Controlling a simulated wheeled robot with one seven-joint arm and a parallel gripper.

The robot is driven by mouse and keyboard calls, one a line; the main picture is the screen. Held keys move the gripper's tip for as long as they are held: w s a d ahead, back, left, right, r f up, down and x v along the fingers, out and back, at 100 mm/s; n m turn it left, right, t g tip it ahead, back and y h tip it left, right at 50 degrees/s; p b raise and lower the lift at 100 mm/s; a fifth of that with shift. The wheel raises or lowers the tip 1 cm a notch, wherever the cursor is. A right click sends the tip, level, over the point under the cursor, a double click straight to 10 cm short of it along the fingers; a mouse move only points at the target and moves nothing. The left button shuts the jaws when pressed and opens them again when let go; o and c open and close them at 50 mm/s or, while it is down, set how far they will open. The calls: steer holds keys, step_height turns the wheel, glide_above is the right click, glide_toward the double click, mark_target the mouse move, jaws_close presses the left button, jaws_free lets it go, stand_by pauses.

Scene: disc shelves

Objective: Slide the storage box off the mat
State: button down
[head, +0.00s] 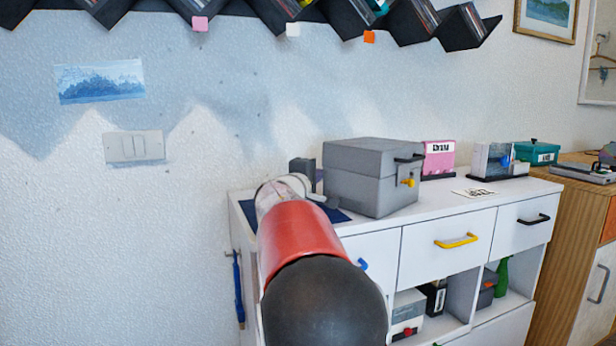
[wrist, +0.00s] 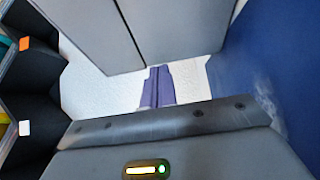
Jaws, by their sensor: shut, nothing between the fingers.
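The grey storage box (head: 372,178), with a lid seam and a small yellow latch, stands upright on the white cabinet top. A dark blue mat (head: 337,214) shows at its lower left; how far it runs under the box is hidden. My gripper (head: 319,174) is at the box's left side, its fingers together and empty. In the wrist view, the purple fingertips (wrist: 158,70) point at the box's grey side (wrist: 175,28), at its edge; I cannot tell whether they touch. The mat (wrist: 268,55) fills the right of that view.
Wall shelves (head: 410,22) hang above. Some bare top lies right of the box.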

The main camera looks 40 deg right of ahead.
mark_target(328, 175)
steer(key=shift+s+d+f+b, duration=0.1)
steer(key=shift+s+d+b, duration=0.05)
steer(key=shift+d+b, duration=0.4)
steer(key=shift+s+d+f+b, duration=0.15)
steer(key=shift+d+b, duration=0.2)
steer(key=shift+d, duration=0.35)
steer(key=shift+d+r, duration=0.15)
steer(key=shift+d, duration=0.1)
steer(key=shift+r, duration=0.1)
steer(key=shift+a, duration=0.15)
